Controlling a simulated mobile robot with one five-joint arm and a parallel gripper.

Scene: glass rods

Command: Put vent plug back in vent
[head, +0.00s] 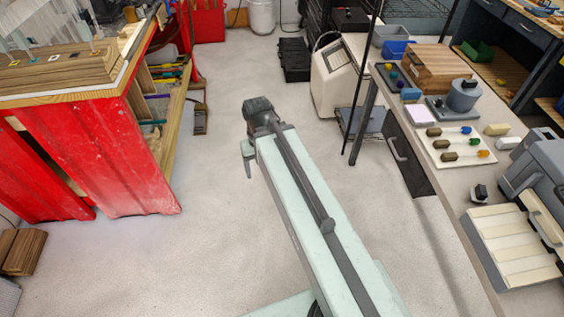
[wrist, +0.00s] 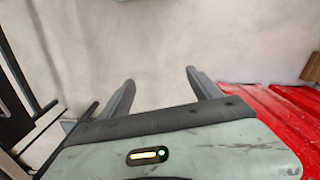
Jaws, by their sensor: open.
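My gripper (wrist: 160,80) is open and empty in the wrist view, its two dark fingers apart over pale floor. In the head view its end (head: 249,165) hangs at the far end of my pale green arm, above the open floor and touching nothing visible. I cannot pick out a vent plug or a vent with certainty in either view. Several small pieces on the right bench (head: 440,215) are too small to name surely, among them a small dark block (head: 480,193) near a ribbed cream panel (head: 512,245).
A red cabinet (head: 110,150) with a wooden top stands left. On the right bench are a white tray (head: 437,150) of dark pieces with coloured ends, a grey cylinder (head: 464,95) and a wooden block (head: 440,68). A beige machine (head: 338,78) stands behind. Floor between is clear.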

